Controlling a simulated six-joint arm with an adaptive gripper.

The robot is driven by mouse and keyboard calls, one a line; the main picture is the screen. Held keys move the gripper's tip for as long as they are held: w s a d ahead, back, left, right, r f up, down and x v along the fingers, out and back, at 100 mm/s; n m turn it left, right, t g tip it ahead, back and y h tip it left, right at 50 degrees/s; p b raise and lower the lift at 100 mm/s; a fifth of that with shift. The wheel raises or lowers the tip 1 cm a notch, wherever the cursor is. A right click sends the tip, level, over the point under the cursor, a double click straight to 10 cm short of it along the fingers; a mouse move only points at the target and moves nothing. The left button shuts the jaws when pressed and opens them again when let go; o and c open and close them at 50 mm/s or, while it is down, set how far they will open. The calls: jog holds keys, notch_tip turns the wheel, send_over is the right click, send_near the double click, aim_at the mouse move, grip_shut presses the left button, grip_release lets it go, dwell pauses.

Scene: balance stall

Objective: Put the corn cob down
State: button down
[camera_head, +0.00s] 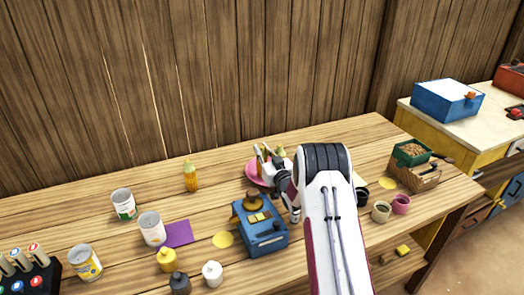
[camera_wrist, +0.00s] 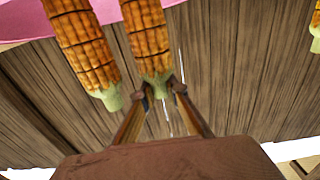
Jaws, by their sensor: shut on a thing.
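My gripper (camera_wrist: 161,88) is shut on the pale green end of a corn cob (camera_wrist: 148,30) in the wrist view. A second orange corn cob (camera_wrist: 78,35) lies alongside it to the left, and part of a third cob (camera_wrist: 316,28) shows at the right edge. A pink plate (camera_wrist: 20,22) shows behind the two cobs. In the head view my gripper (camera_head: 268,160) is over the pink plate (camera_head: 251,173), and my arm hides part of it. I cannot tell whether the held cob touches the plate. An orange cob (camera_head: 190,176) stands upright on the table, left of the plate.
A blue scale-like box (camera_head: 262,238) stands in front of the plate. Cans (camera_head: 123,205), a purple sheet (camera_head: 178,234) and weights (camera_head: 212,273) are to the left. Small pots (camera_head: 381,212) and a wooden crate (camera_head: 414,176) are to the right. Bare table lies around the upright cob.

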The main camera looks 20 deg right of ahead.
jog(key=shift+f, duration=0.1)
jog(key=c, duration=2)
grip_release()
jog(key=shift+s, duration=0.1)
jog(key=shift+s, duration=3.65)
jog(key=shift+r, duration=0.25)
